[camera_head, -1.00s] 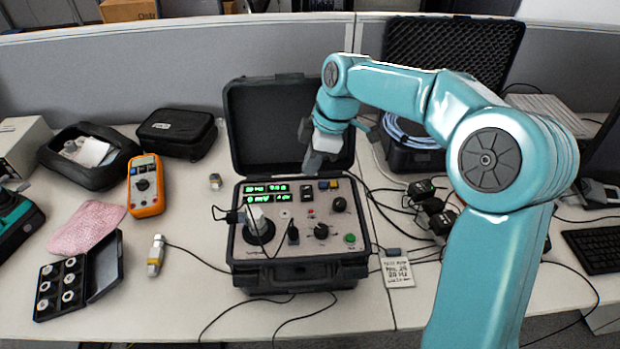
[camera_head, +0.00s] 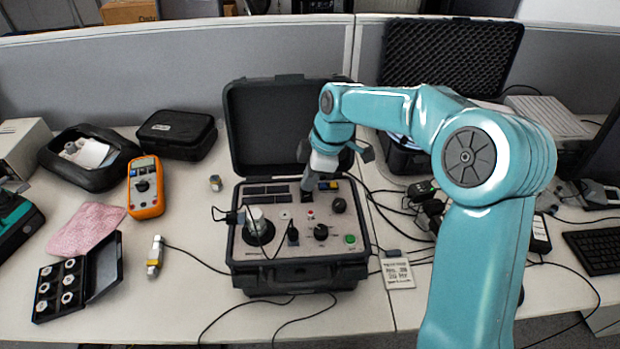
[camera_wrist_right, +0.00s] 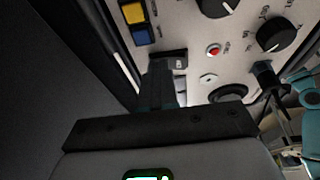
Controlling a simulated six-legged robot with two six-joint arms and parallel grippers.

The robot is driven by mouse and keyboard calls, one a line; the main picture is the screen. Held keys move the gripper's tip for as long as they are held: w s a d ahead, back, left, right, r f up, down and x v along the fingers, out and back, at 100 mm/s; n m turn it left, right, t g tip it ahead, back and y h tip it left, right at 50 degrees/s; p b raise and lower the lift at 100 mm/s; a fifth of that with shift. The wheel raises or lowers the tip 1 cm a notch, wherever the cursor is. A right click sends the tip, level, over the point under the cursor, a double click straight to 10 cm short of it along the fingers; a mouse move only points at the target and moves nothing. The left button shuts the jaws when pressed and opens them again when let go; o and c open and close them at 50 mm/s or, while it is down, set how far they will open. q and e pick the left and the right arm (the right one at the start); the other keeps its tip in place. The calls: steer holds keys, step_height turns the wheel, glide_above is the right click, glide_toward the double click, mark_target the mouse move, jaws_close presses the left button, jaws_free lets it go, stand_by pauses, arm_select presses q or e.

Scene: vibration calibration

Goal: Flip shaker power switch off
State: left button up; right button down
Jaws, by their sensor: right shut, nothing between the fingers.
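The shaker controller is an open black case (camera_head: 300,272) with a light panel of knobs, buttons and small displays (camera_head: 266,190). The displays are dark. My right gripper (camera_head: 307,189) is shut and empty, with its tip at the panel's upper middle, over the place of the black power switch. It hides most of the switch in the head view. In the right wrist view the switch (camera_wrist_right: 170,58) shows just beyond the closed fingers (camera_wrist_right: 160,88), very close to them or touching; I cannot tell which. My left gripper is not in view.
A yellow and a blue button (camera_wrist_right: 140,24) sit beside the switch. The raised case lid (camera_head: 278,125) stands behind the gripper. An orange multimeter (camera_head: 146,187), a pink cloth (camera_head: 86,229) and cables lie around. The desk's front is mostly clear.

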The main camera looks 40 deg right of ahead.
steer(key=shift+f, duration=0.25)
